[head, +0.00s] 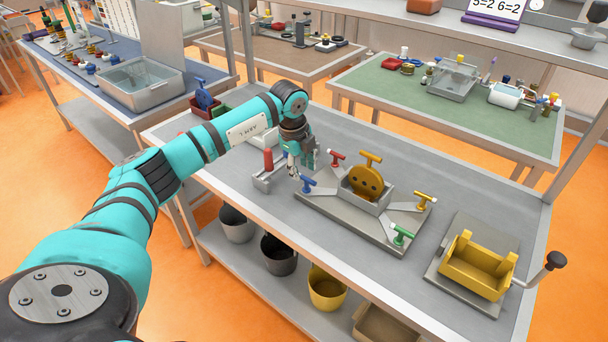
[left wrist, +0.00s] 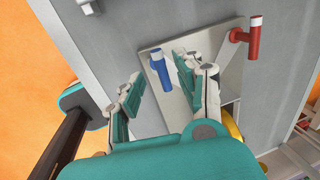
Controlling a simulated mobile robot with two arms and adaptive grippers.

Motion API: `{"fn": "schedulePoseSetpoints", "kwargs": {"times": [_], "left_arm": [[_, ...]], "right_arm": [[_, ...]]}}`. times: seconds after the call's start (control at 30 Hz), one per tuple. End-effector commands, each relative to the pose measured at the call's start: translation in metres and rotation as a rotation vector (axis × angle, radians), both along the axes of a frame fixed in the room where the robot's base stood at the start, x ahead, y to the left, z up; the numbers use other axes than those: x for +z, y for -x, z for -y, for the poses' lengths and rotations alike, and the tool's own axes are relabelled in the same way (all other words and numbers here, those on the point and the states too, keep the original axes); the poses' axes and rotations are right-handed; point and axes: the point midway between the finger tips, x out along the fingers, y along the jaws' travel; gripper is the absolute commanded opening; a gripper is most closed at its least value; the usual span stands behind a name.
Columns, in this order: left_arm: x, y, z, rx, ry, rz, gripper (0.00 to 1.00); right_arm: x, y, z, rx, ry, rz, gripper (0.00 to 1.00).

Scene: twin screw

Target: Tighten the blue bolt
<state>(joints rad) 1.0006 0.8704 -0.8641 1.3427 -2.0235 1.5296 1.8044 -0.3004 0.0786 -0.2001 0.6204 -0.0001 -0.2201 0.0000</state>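The blue bolt (head: 308,184) has a T-shaped handle and stands at the left corner of a grey plate fixture (head: 365,233) on the workbench. In the left wrist view the blue bolt (left wrist: 160,70) appears in the gap between the fingertips, with no visible contact. My left gripper (head: 301,168) points down just above and beside the blue bolt. Its fingers (left wrist: 157,78) are spread apart and hold nothing. The fixture also carries a red bolt (head: 336,158), a yellow bolt (head: 424,199), a green bolt (head: 402,235) and a yellow disc part (head: 366,182). My right gripper is not in view.
A red-handled tool (head: 268,162) stands close to the left gripper, on its left. A yellow tray fixture (head: 478,266) with a crank sits at the bench's right. Buckets stand on the lower shelf. Bare bench top lies between the two fixtures.

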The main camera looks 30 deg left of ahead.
Motion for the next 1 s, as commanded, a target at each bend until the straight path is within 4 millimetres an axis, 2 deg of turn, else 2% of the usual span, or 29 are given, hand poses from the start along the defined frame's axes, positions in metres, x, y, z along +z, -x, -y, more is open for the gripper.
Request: {"fn": "schedulePoseSetpoints", "kwargs": {"times": [0.1,0.3,0.67,0.93,1.0], "left_arm": [[-0.021,-0.004,0.001,0.000,0.000,-0.003,0.36],[-0.043,-0.009,0.001,0.000,0.001,-0.001,0.36],[-0.049,-0.010,0.001,-0.001,0.000,0.001,0.36],[-0.048,-0.010,0.001,-0.001,0.001,0.003,0.02],[-0.048,-0.011,0.001,-0.001,0.000,0.004,0.00]], "right_arm": [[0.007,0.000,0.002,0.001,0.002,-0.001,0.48],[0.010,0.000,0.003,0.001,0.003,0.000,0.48],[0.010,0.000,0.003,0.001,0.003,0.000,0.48],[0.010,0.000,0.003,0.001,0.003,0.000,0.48],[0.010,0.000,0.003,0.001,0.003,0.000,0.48]]}}
